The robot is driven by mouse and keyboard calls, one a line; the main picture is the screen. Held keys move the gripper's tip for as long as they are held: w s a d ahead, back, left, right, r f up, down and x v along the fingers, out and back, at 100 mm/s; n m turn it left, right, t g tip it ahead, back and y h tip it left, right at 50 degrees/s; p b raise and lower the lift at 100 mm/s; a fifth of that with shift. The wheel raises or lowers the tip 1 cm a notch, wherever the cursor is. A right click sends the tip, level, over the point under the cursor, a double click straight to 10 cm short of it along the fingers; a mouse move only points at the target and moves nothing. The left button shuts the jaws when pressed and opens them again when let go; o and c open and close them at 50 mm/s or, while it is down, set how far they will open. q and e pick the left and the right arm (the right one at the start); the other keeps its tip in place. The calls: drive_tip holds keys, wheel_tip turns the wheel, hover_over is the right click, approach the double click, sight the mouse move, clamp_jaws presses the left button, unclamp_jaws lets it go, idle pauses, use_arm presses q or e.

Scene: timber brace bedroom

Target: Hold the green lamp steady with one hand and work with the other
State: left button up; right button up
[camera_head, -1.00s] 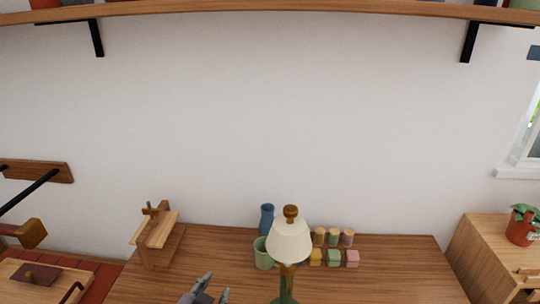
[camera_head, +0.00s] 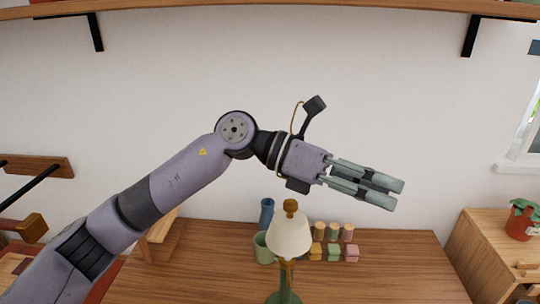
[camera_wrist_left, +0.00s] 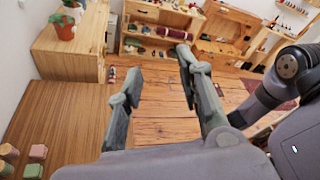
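The green lamp (camera_head: 284,297) stands upright on the wooden desk, low in the head view. It has a cream shade (camera_head: 290,238), a brown knob on top and a brass-coloured stem; its base is cut off by the frame's bottom edge. My left gripper (camera_head: 396,192) is raised in front of the wall, to the right of the lamp and higher in the picture. It touches nothing. Its fingers stand apart and empty, which the left wrist view (camera_wrist_left: 160,64) also shows. My right gripper is not visible in the head view.
Behind the lamp on the desk (camera_head: 390,270) are a blue vase (camera_head: 267,214), a green cup (camera_head: 263,248) and several small coloured blocks and jars (camera_head: 334,252). A wooden stand (camera_head: 160,240) is partly behind my left arm. The desk's right side is clear. A potted plant (camera_head: 522,220) stands farther right.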

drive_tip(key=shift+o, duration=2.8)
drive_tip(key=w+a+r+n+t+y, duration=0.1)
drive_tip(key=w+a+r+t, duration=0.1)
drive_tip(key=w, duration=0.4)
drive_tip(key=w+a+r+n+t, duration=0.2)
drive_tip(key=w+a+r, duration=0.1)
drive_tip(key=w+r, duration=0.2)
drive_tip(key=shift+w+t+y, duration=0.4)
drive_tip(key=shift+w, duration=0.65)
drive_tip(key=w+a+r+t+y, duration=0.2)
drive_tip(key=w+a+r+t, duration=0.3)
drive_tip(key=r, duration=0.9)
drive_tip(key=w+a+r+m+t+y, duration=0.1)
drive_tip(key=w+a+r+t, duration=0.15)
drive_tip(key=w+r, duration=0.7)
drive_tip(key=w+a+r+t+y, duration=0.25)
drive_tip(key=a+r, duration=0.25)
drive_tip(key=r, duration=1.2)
use_arm(q)
drive_tip(key=w+a+m+t+y, duration=0.1)
drive_tip(key=w+a+t+y, duration=0.3)
drive_tip(key=w+a+y, duration=0.3)
drive_tip(key=a+y, duration=0.4)
drive_tip(key=a, duration=0.5)
drive_tip(key=shift+w, duration=0.15)
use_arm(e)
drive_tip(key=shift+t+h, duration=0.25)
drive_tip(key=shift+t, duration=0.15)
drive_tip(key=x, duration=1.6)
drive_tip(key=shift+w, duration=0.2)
